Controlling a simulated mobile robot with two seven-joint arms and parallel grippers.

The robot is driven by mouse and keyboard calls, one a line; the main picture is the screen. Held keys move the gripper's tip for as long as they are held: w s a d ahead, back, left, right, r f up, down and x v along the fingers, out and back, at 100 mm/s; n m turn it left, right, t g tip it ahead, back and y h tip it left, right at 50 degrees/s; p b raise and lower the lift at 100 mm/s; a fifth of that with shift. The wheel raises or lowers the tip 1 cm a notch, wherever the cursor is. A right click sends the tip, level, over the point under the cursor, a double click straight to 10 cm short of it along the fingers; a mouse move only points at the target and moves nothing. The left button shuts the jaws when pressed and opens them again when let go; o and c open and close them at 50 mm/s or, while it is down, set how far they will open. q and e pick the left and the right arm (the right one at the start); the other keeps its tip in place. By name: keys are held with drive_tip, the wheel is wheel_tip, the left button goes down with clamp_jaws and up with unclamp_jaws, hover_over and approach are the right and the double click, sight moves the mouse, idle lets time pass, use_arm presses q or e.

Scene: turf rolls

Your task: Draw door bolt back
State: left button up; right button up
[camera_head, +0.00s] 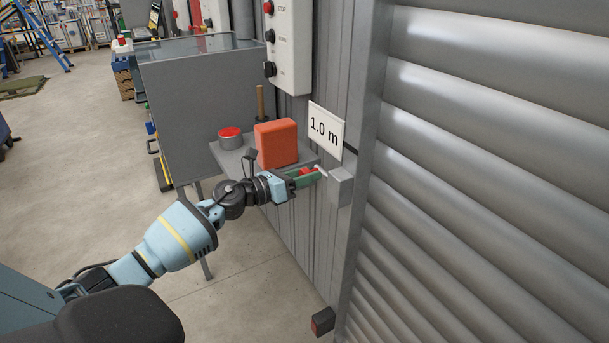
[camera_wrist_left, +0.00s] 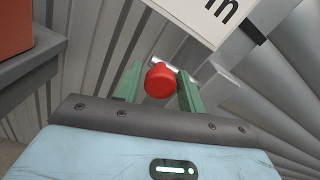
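My left gripper (camera_head: 312,175) is at the wall beside the roller door, below the "1.0 m" sign. Its green fingers stand on either side of a red knob (camera_wrist_left: 160,80), which also shows between them in the head view (camera_head: 308,171). The knob looks close to both fingers, but I cannot tell if they press on it. A bright metal bar (camera_head: 321,170), apparently the bolt, shows just past the fingertips. A grey block (camera_head: 341,187) on the door frame sits just right of it. The rest of the bolt is hidden by the gripper. My right gripper is not in view.
The ribbed roller door (camera_head: 490,170) fills the right side. A shelf (camera_head: 232,158) left of my gripper carries an orange box (camera_head: 276,143) and a red-topped tin (camera_head: 230,139). The "1.0 m" sign (camera_head: 326,131) hangs close above. Open floor lies to the left.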

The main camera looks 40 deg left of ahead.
use_arm(q)
drive_tip(key=c, duration=0.7)
clamp_jaws()
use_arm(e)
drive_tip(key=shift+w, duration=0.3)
